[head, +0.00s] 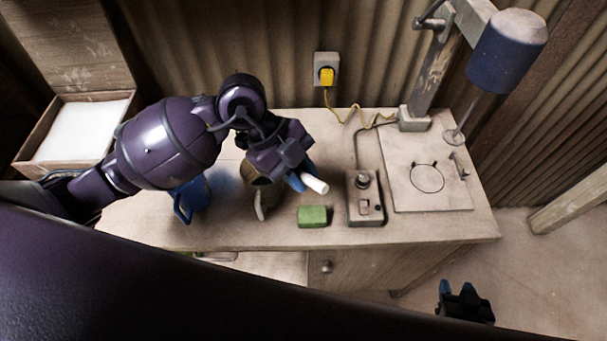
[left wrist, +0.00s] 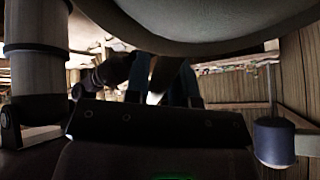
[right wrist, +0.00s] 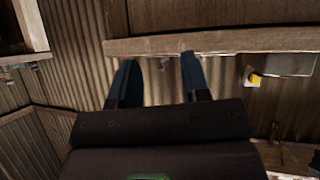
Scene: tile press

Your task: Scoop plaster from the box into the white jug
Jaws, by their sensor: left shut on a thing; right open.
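The plaster box (head: 22,150) is an open wooden box at the far left in the head view, with flat white plaster (head: 80,130) inside. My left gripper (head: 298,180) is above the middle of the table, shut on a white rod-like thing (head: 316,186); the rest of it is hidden. It also shows as a pale piece between the blue fingers in the left wrist view (left wrist: 153,98). An olive vessel with a pale handle (head: 260,207) stands partly hidden behind this gripper. I cannot make out a white jug. My right gripper (head: 463,291) is open and empty, off the table's front right.
A blue jug (head: 184,206) stands left of the olive vessel. A green block (head: 313,216) and a grey control box (head: 365,205) lie to the right. The press board (head: 440,195) with its blue-headed stand (head: 505,50) fills the right end. A yellow cable runs along the wall.

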